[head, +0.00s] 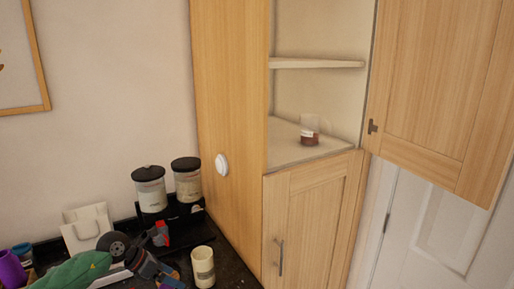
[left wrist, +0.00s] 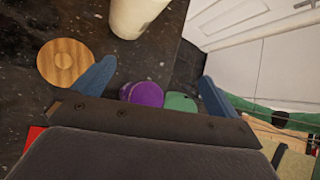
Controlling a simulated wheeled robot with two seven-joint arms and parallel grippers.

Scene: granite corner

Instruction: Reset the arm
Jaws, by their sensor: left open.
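My left gripper (head: 158,264) is low in the head view, over the dark counter, its arm coming in from the lower left. In the left wrist view its two blue fingers (left wrist: 158,72) stand wide apart with nothing between their tips. The gripper is open and empty. A purple item (left wrist: 145,94) and a green item (left wrist: 181,102) show beyond the gripper body in that view; whether they touch it I cannot tell. My right gripper is in neither view.
A cream cup (head: 203,267) stands right of the gripper on the dark counter (head: 228,262). Two black-lidded canisters (head: 151,195) (head: 188,186) stand behind. A white bag-like holder (head: 87,228) is left. The corner cabinet's upper door (head: 440,85) is open; a small jar (head: 309,132) sits inside.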

